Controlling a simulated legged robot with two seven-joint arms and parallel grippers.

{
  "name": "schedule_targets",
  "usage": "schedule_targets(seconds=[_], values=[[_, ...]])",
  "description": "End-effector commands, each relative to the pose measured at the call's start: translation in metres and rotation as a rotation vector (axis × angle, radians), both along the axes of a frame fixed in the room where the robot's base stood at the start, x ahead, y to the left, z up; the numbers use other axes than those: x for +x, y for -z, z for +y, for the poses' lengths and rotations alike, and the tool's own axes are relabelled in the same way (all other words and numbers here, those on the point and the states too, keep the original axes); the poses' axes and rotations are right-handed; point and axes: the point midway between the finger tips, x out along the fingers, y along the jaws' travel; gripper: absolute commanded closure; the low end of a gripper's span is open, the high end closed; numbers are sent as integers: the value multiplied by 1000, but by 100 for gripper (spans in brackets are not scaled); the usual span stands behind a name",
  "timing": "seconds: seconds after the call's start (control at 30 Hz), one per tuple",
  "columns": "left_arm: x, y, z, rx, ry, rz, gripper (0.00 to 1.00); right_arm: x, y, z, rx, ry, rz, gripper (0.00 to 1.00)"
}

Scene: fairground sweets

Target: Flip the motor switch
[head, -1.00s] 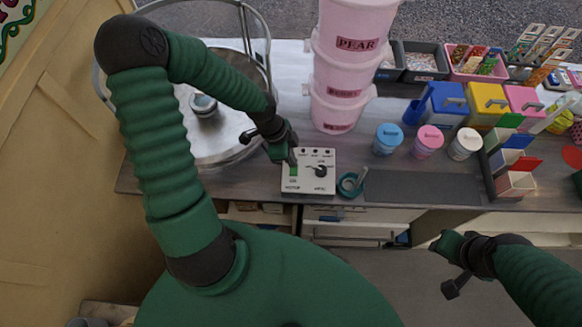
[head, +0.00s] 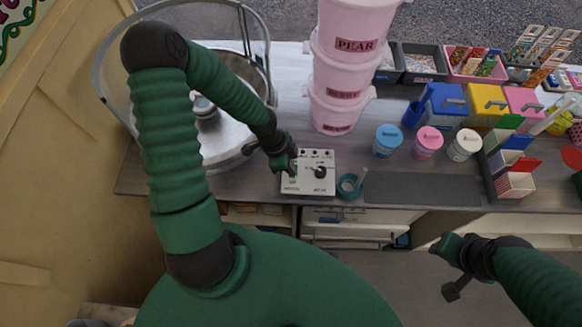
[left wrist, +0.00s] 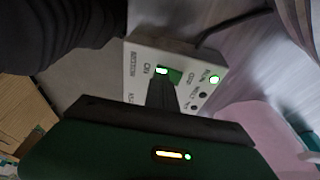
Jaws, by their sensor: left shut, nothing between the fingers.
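The white control box (head: 320,186) sits near the front edge of the counter, with a black knob and small lamps on its face. My left gripper (head: 290,172) is shut and empty, its tips down over the left part of the box and hiding most of the switch in the head view. In the left wrist view, the green motor switch (left wrist: 162,70) glows beside the word ON, and the dark fingers reach up to it, touching or very close. A green RUN lamp (left wrist: 214,79) is lit. My right gripper (head: 447,247) hangs in front of the counter, away from the box.
A round metal pan (head: 225,150) stands left of the box. Stacked pink tubs (head: 340,80) stand behind it. A teal tape-like ring (head: 348,186) lies just right of it. Small lidded jars (head: 388,139) and a dark mat (head: 420,188) are farther right.

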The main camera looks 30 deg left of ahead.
Motion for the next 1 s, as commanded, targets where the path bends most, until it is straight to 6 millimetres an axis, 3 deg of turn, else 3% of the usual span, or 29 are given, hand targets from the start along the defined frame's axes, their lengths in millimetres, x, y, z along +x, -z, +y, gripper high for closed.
schedule_targets(seconds=[0.3, 0.67, 0.83, 1.0], values=[[11, -5, 7, -1, -1, 1, 100, 0, -12, 0, 0, 0, 0, 64], [12, -6, 8, 0, -1, -1, 100, 0, -12, 0, 0, 0, 0, 64], [10, -29, 16, 2, -5, -2, 100, 0, -15, 0, 0, 0, 0, 64], [5, -70, 28, 2, -4, -3, 100, 0, -21, 0, 0, 0, 0, 64]])
